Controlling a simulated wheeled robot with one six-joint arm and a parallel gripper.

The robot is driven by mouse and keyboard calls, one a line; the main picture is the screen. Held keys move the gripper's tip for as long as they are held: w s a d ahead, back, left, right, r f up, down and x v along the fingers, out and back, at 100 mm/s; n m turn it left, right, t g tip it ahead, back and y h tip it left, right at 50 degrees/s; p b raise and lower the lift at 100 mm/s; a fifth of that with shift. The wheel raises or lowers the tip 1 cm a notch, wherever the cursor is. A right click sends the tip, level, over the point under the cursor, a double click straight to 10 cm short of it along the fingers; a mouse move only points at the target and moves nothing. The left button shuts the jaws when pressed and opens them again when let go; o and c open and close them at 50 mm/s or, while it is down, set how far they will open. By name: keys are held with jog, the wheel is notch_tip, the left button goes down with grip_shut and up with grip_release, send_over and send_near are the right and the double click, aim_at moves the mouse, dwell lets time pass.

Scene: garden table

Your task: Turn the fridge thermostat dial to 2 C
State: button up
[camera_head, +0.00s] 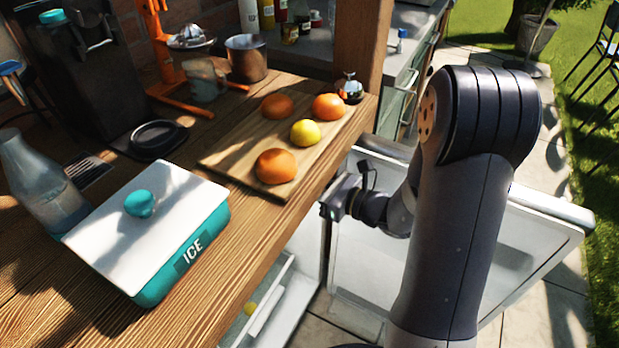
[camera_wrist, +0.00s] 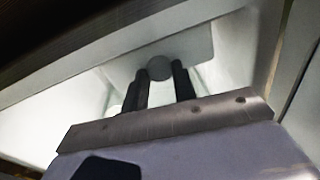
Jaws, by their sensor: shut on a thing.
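The fridge stands open under the wooden counter, with its white door (camera_head: 520,245) swung out to the right. My gripper (camera_head: 330,210) reaches in just under the counter's edge, by the fridge opening. In the wrist view, my gripper (camera_wrist: 160,82) has its two dark fingers on either side of a round grey dial (camera_wrist: 159,68) and is shut on it. The dial sits on a pale panel (camera_wrist: 198,50) inside the fridge. No numbers or pointer on the dial can be made out. In the head view the dial is hidden.
On the counter are a teal ICE box (camera_head: 165,270), a wooden board (camera_head: 225,155) with oranges and a lemon, a glass bottle (camera_head: 45,190) and a black coffee machine (camera_head: 75,80). The counter's edge runs close above my gripper. A fridge drawer (camera_head: 270,300) shows below.

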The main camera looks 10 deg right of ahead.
jog(key=shift+m, duration=0.3)
jog(key=o, duration=1)
jog(key=p+v, duration=0.1)
jog(key=v, duration=0.9)
jog(key=shift+s+d, duration=0.25)
jog(key=shift+d, duration=0.05)
jog(key=shift+w+a, duration=0.1)
jog(key=shift+a, duration=0.05)
jog(key=r+x, duration=0.1)
jog(key=x, duration=0.9)
jog(key=shift+w+a+f+b, duration=0.2)
jog(key=shift+f+b, duration=0.15)
jog(key=shift+f, duration=0.15)
